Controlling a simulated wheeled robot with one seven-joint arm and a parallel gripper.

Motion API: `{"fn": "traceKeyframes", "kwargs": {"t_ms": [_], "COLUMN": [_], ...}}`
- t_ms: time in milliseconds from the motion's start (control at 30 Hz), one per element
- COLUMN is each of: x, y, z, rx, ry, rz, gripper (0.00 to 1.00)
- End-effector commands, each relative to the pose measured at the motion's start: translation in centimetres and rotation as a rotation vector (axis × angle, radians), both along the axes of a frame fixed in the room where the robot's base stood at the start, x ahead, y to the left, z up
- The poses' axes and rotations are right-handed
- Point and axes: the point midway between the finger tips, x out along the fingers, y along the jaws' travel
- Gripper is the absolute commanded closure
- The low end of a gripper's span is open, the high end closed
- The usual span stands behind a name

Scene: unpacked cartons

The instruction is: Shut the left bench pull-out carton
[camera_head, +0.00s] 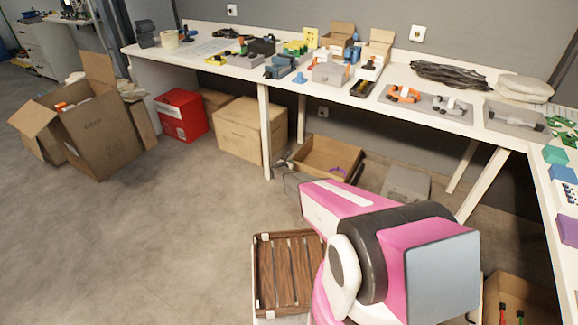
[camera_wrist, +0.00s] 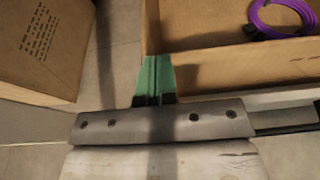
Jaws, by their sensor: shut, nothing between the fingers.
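An open brown pull-out carton (camera_head: 335,152) sits low under the left bench (camera_head: 215,70), with a purple coil inside. In the wrist view the carton (camera_wrist: 225,68) fills the upper right, with the purple cable coil (camera_wrist: 285,18) in it. My gripper (camera_wrist: 155,62) has its green fingers together and empty, at the near left corner of the carton's front wall. Whether they touch the wall I cannot tell. In the head view my pink arm covers part of the area in front of the carton, and the fingertips cannot be made out there.
A closed carton (camera_head: 250,130) stands left of the open one, near a red box (camera_head: 181,115). A grey bin (camera_head: 406,184) is to the right under the bench. A wooden slatted crate (camera_head: 287,275) stands on the floor in front. Floor at left is clear up to a large open carton (camera_head: 95,135).

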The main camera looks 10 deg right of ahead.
Motion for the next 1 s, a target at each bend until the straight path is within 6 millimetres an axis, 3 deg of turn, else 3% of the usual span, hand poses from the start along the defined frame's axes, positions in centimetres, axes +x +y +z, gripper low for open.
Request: {"fn": "traceKeyframes", "kwargs": {"t_ms": [367, 567, 767, 1000], "x": [0.7, 0.2, -2.3, -6.6], "y": [-0.4, 0.2, 2.3, 5.2], "z": [0.1, 0.1, 0.1, 1.7], "rx": [-0.003, -0.003, -0.001, 0.0], "ry": [-0.003, -0.003, -0.001, 0.0], "rz": [-0.002, -0.001, -0.003, -0.003], "gripper": [1.0, 1.0, 1.0, 1.0]}}
